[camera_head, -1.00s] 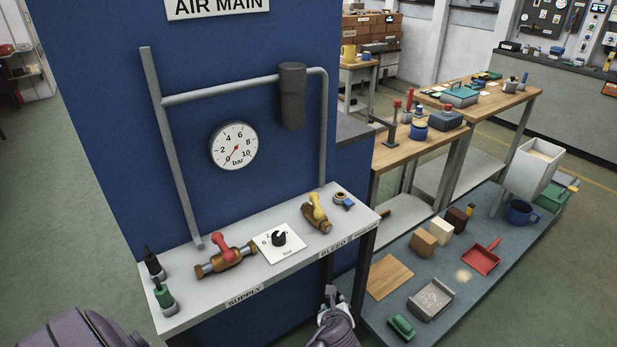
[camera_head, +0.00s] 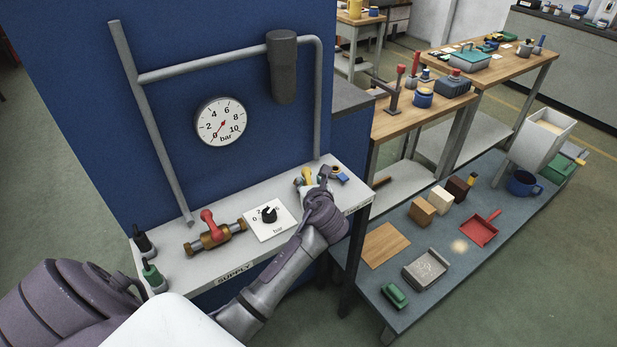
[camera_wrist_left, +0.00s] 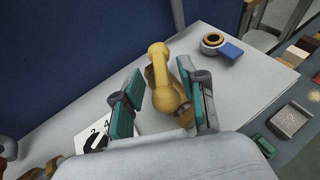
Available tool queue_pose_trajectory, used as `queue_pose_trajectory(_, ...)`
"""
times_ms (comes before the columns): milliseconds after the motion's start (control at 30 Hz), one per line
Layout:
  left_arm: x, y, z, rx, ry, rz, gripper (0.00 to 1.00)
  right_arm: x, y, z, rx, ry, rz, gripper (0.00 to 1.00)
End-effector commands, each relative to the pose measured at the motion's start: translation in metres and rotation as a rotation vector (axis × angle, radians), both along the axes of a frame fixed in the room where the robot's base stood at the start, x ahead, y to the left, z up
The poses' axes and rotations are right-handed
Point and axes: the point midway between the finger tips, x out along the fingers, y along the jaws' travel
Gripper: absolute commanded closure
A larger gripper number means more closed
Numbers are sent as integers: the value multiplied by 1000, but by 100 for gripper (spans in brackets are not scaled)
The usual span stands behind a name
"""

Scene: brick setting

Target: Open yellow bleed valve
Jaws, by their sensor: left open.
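The yellow bleed valve handle (camera_head: 308,175) sits at the right part of the white bench, mostly hidden behind my gripper in the head view. In the left wrist view the yellow lever (camera_wrist_left: 159,68) stands up from its brass-coloured body, between the two teal-padded fingers. My left gripper (camera_wrist_left: 163,104) is open around it, with a visible gap to the left finger; contact on the right side I cannot tell. In the head view my left gripper (camera_head: 312,184) reaches over the bench from the front. My right gripper is not in view.
The red-handled supply valve (camera_head: 210,230) and the regulator knob plate (camera_head: 269,219) stand left of the bleed valve. A tape roll with a blue piece (camera_head: 339,174) lies close on its right. A pressure gauge (camera_head: 220,122) hangs on the blue panel behind.

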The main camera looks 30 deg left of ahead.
Motion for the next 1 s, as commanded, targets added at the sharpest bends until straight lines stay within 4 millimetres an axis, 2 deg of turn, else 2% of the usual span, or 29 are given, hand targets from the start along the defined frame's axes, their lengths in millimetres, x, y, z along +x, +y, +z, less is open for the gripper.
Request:
queue_pose_trajectory(100,13,12,-7,0,1,1,58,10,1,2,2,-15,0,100)
queue_pose_trajectory(233,21,19,-12,0,0,0,58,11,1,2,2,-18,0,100)
queue_pose_trajectory(600,24,22,-14,-1,-1,-1,58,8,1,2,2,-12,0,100)
queue_pose_trajectory(833,24,22,-14,-1,-1,-1,97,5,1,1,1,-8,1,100)
queue_pose_trajectory(867,24,22,-14,-1,-1,-1,100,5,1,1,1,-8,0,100)
queue_pose_trajectory(1000,24,22,-14,-1,0,3,100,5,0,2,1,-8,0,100)
